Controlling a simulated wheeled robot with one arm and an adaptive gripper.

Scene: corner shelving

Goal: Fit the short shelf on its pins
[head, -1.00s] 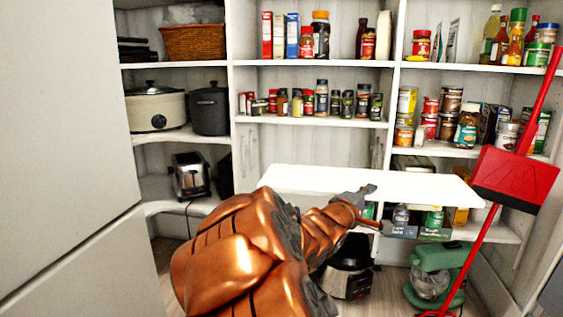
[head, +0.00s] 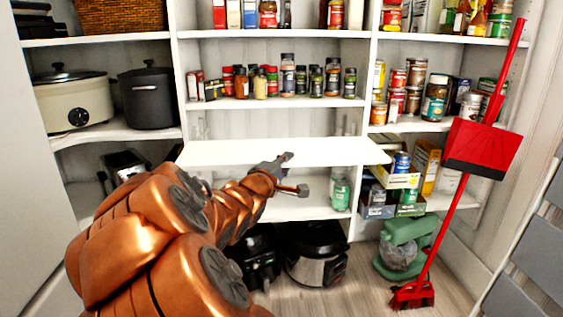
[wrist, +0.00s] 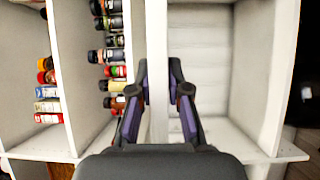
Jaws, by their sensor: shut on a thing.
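The short shelf (head: 225,152) is a plain white board held level in front of the middle bay. Its ends overlap both uprights in the head view, the right end more than the left. My gripper (head: 293,173) is shut on its front edge, one finger above and one below. In the wrist view the shelf (wrist: 157,35) shows edge-on between the fingers of my gripper (wrist: 158,85). I cannot make out the support pins. The shelf's far edge shows no clear contact with the bay.
A spice shelf (head: 300,103) is above the held board and a lower shelf (head: 300,209) below it. The left upright (head: 183,80) and right upright (head: 371,75) bound the bay. A pressure cooker (head: 318,255) is on the floor; a red broom (head: 455,210) leans right.

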